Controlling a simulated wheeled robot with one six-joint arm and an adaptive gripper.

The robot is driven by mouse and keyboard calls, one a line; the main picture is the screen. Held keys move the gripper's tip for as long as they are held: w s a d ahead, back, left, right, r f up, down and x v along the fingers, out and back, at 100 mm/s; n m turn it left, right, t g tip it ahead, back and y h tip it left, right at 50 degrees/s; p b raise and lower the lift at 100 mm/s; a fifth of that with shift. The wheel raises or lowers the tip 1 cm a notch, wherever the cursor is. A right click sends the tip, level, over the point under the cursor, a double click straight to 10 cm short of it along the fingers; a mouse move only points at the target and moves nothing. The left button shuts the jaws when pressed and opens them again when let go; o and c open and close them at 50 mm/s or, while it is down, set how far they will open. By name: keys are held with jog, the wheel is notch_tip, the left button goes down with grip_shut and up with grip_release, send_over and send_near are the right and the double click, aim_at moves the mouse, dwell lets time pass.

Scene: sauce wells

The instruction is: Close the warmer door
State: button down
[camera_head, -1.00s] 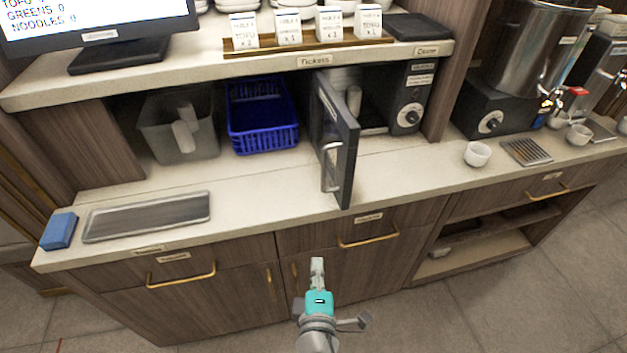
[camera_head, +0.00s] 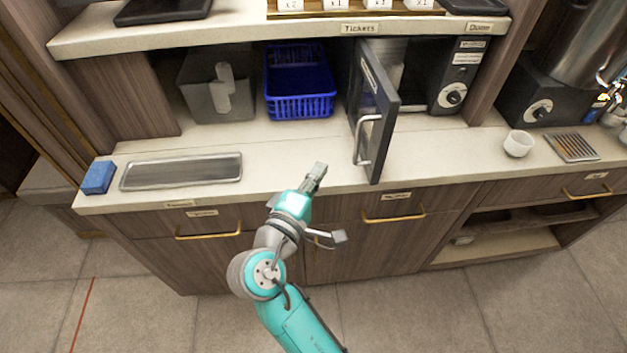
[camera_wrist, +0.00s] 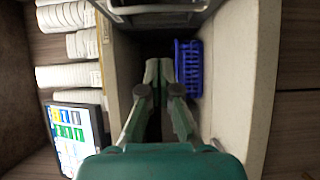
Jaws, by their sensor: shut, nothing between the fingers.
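The warmer (camera_head: 455,78) is a dark box with a round dial, under the shelf at the right of the counter niche. Its dark door (camera_head: 383,118) stands wide open, swung out toward the counter's front edge, with a silver bar handle (camera_head: 366,140) on its left face. My gripper (camera_head: 317,170) is shut and empty, over the counter's front edge, to the left of the door and apart from it. In the wrist view its closed fingers (camera_wrist: 165,75) point toward the niche. Part of a dark panel with a metal bar shows at the top there; it appears to be the door.
A blue basket (camera_head: 300,85) and a grey bin (camera_head: 217,85) stand in the niche left of the door. A metal tray (camera_head: 180,172) and a blue sponge (camera_head: 98,177) lie at the counter's left. A white cup (camera_head: 518,143) stands at the right. The counter before the basket is clear.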

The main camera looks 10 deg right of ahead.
aim_at(358, 145)
jog(key=w+d, duration=0.5)
jog(key=d, duration=0.1)
jog(key=shift+w+d, duration=0.2)
jog(key=shift+d, duration=0.2)
jog(key=shift+d, duration=0.1)
jog(key=shift+s+d+n+t+y, duration=0.15)
jog(key=shift+d+n+t+y, duration=0.2)
jog(key=shift+d, duration=0.25)
jog(key=shift+d+y, duration=0.2)
jog(key=shift+y, duration=0.05)
